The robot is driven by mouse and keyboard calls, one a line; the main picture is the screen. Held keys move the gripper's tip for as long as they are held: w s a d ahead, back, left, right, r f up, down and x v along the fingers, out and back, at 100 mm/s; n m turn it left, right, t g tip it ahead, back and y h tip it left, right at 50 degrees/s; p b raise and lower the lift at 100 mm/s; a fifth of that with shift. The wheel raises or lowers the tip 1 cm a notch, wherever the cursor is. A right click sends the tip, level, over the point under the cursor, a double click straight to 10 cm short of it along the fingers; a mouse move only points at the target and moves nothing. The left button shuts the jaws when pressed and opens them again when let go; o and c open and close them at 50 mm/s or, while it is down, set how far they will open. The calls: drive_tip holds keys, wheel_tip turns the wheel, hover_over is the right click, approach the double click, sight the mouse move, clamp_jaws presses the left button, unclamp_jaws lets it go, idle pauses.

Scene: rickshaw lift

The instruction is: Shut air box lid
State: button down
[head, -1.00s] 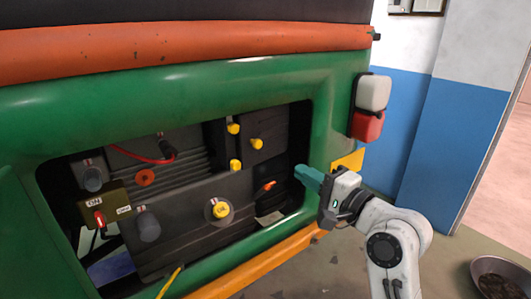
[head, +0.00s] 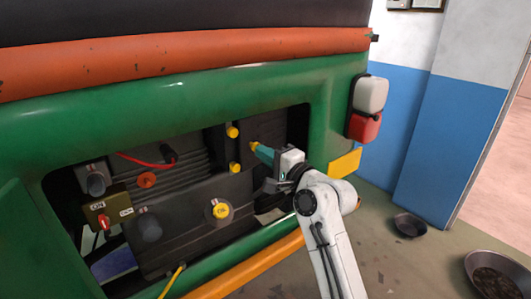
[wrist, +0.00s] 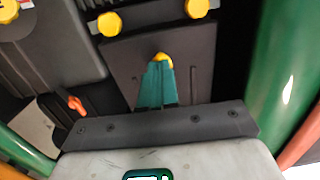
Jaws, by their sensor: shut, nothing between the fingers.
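The air box lid looks to be the dark grey panel (head: 276,128) at the right of the engine bay, with a small yellow knob (head: 253,146) on it. In the wrist view the panel (wrist: 122,62) lies straight ahead. My gripper (head: 264,153) is shut and empty, and its teal fingertips (wrist: 158,85) reach the knob, which shows just past them (wrist: 164,58). They look in contact or very close. Two yellow catches, an upper (head: 232,132) and a lower (head: 235,167), stand at the panel's left edge. I cannot tell how far the lid stands open.
The green body frame (head: 318,140) edges the opening closely on the right. A yellow oil cap (head: 219,211), an orange lever (wrist: 76,105) and an ON switch box (head: 104,214) are nearby. Bowls (head: 409,225) stand on the floor at the right.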

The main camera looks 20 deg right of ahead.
drive_tip(key=shift+w+a+r+p, duration=0.1)
drive_tip(key=shift+w+a+p, duration=0.25)
drive_tip(key=shift+w+a, duration=0.4)
